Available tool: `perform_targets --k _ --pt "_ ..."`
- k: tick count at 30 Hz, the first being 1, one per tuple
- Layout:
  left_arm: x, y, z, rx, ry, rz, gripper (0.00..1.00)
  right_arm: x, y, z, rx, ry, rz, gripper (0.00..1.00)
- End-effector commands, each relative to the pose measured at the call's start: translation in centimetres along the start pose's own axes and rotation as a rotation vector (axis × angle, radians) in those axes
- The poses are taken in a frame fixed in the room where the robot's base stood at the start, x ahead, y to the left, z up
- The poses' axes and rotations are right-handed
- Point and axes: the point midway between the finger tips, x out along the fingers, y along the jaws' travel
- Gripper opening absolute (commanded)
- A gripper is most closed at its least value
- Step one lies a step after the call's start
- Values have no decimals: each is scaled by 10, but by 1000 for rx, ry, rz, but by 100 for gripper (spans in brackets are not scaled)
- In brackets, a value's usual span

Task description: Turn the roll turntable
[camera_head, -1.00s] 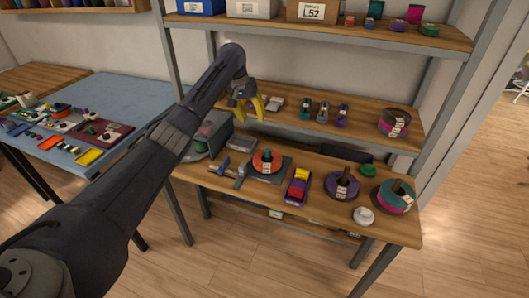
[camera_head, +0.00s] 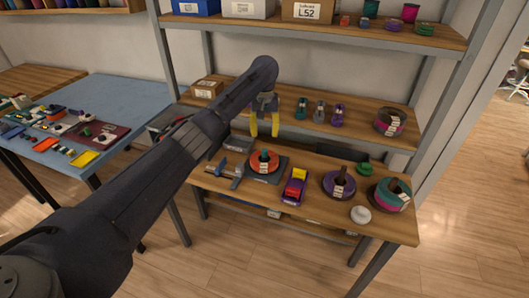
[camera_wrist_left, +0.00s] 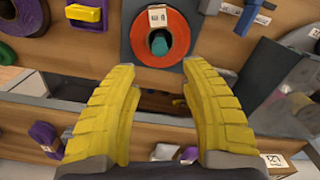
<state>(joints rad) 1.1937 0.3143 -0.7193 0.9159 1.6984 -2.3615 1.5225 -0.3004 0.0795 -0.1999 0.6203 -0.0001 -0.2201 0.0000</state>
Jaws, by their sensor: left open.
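The roll turntable is a dark base plate (camera_head: 277,174) on the wooden bench, with an orange-red roll (camera_head: 265,161) lying on it around a green-topped post. The roll also shows in the left wrist view (camera_wrist_left: 160,36), with a white label and a green core (camera_wrist_left: 158,42). My left gripper (camera_head: 264,134) has yellow fingers, open and pointing down, above and behind the roll with a clear gap. In the left wrist view the open fingers (camera_wrist_left: 163,115) have nothing between them and the roll lies ahead of them. My right gripper is not seen.
A purple block with red and yellow parts (camera_head: 294,187) stands right of the turntable. Further right are a purple roll (camera_head: 339,184), a multicoloured roll (camera_head: 390,195) and a white round piece (camera_head: 361,215). A shelf with spools (camera_head: 320,110) rises behind.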

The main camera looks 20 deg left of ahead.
Motion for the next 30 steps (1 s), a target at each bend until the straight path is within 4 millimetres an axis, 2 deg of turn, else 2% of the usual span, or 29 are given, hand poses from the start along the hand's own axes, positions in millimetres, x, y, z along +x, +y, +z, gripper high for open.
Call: perform_targets --k 6,15,22,30 --pt "41 0 1 0 -3 -2 45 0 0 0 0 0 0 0" --pt "83 0 0 0 -1 -1 45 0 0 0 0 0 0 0" --pt "99 0 0 0 0 -1 45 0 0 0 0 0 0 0" --pt "104 0 0 1 1 0 45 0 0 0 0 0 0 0"
